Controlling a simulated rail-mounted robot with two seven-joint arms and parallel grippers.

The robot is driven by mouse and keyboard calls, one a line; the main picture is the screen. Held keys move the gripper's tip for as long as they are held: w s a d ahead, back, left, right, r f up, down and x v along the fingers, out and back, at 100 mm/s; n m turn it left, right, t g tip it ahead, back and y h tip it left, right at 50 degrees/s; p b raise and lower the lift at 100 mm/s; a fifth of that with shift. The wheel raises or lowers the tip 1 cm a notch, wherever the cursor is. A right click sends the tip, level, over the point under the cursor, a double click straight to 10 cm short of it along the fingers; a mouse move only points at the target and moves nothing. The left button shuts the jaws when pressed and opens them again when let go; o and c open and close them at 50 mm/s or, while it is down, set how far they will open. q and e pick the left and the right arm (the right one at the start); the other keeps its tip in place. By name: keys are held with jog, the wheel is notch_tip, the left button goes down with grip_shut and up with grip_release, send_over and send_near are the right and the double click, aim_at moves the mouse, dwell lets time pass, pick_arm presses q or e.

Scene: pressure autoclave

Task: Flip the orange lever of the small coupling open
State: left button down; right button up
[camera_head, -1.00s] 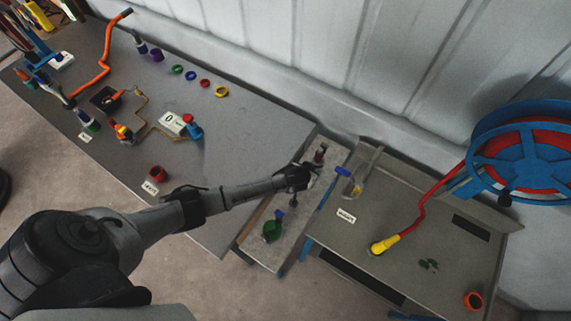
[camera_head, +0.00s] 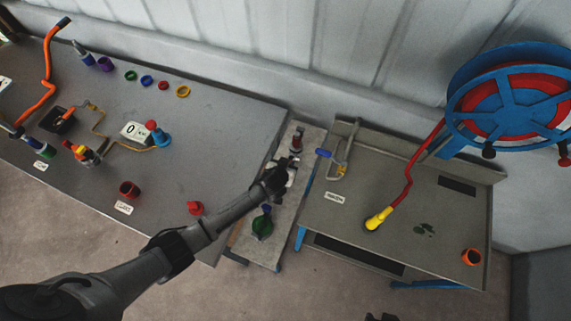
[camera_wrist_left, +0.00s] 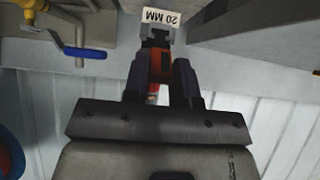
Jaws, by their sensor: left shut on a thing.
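My left gripper (camera_head: 278,180) reaches over the narrow grey bench (camera_head: 285,236) between the two larger tables. In the left wrist view its two dark fingers (camera_wrist_left: 161,85) are shut on an orange-red piece, which looks like the orange lever (camera_wrist_left: 161,66). A grey part, which looks like the small coupling (camera_wrist_left: 157,34), sits just beyond the fingertips by a white "20 MM" label (camera_wrist_left: 160,17). The gripper hides much of the lever, so its angle is unclear. In the head view the arm hides the coupling. A dark shape at the bottom edge may be my right gripper (camera_head: 381,317).
A dark fitting with some red (camera_head: 297,140) and a green funnel-like part (camera_head: 262,225) stand on the same bench. A blue-handled valve (camera_head: 323,153) is close on the right; its blue handle (camera_wrist_left: 85,53) also shows in the wrist view. A hose reel (camera_head: 525,100) hangs far right.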

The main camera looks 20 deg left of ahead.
pick_arm(q)
jog(key=c, duration=0.9)
grip_release()
jog(key=shift+r, duration=0.1)
jog(key=shift+r, duration=0.3)
jog(key=r, duration=0.2)
jog(key=d+r, duration=0.1)
jog(key=shift+s+r, duration=0.15)
jog(key=shift+r, duration=0.25)
jog(key=shift+s+d+r+b, duration=0.15)
jog(key=shift+s+d+r, duration=0.25)
jog(key=shift+d+r, duration=1)
jog(key=shift+s+d+r+b, duration=0.1)
jog(key=shift+s+d+r, duration=0.45)
jog(key=shift+d, duration=1.5)
jog(key=shift+s+d+r+b, duration=0.2)
jog(key=shift+d+r, duration=1.05)
jog(key=shift+d, duration=0.5)
